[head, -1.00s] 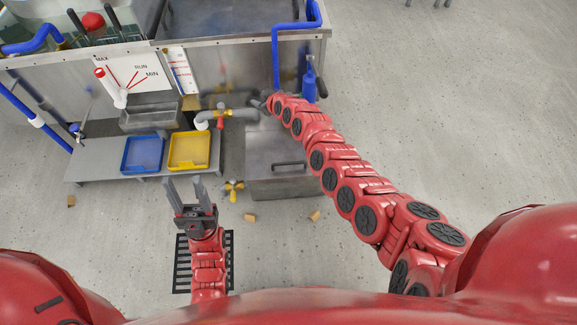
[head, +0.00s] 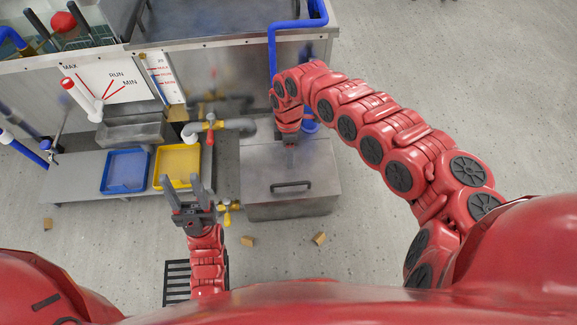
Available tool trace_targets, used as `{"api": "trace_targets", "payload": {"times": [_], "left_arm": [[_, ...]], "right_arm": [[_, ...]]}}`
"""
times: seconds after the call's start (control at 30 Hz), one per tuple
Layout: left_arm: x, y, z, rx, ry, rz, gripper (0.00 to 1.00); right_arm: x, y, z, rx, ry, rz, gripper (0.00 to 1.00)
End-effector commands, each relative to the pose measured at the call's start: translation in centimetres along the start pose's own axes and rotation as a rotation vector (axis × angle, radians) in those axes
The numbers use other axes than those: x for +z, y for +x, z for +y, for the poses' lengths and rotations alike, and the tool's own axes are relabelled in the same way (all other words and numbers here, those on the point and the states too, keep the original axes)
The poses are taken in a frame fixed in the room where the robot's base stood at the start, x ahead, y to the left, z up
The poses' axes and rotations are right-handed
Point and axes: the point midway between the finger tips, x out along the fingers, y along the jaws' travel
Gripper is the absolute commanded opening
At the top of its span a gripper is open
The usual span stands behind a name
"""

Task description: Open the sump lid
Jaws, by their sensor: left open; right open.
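The sump lid (head: 322,165) is a flat grey metal plate on top of a box-shaped sump (head: 290,211). It lies flat and shut, with a dark bar handle (head: 290,184) near its front edge. My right gripper (head: 290,160) points down over the lid, behind the handle and apart from it. Its fingers are small and partly hidden by my arm, but it is open. My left gripper (head: 182,182) is open and empty, to the left of the sump, in front of the yellow tray.
A grey pipe with a red-handled valve (head: 210,125) runs left of the lid. A blue tray (head: 125,170) and a yellow tray (head: 177,164) sit on a low shelf. A yellow valve (head: 227,213) is beside the sump. A blue pipe (head: 272,50) descends behind. Floor to the right is clear.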

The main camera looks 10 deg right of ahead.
Motion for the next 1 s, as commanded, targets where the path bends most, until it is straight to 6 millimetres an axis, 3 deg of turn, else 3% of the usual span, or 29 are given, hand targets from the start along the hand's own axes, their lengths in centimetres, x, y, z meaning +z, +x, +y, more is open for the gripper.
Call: {"api": "trace_targets", "payload": {"times": [0.17, 0.6, 0.8, 1.0], "left_arm": [[0.1, -0.7, 0.0, 0.0, 0.0, 0.0, 0.5], [0.5, -3.6, 0.2, 0.004, 0.001, 0.002, 0.5], [0.5, -3.9, 0.2, 0.015, 0.005, 0.01, 0.5], [0.4, -3.9, 0.2, 0.016, 0.005, 0.012, 0.5]], "right_arm": [[0.2, 1.6, -0.2, -0.01, -0.004, -0.008, 0.47], [0.0, 10.3, -0.1, -0.005, -0.004, -0.003, 0.47], [0.1, 11.9, -0.2, -0.005, -0.002, -0.003, 0.47], [0.1, 12.0, -0.2, -0.004, -0.002, -0.004, 0.47]]}}
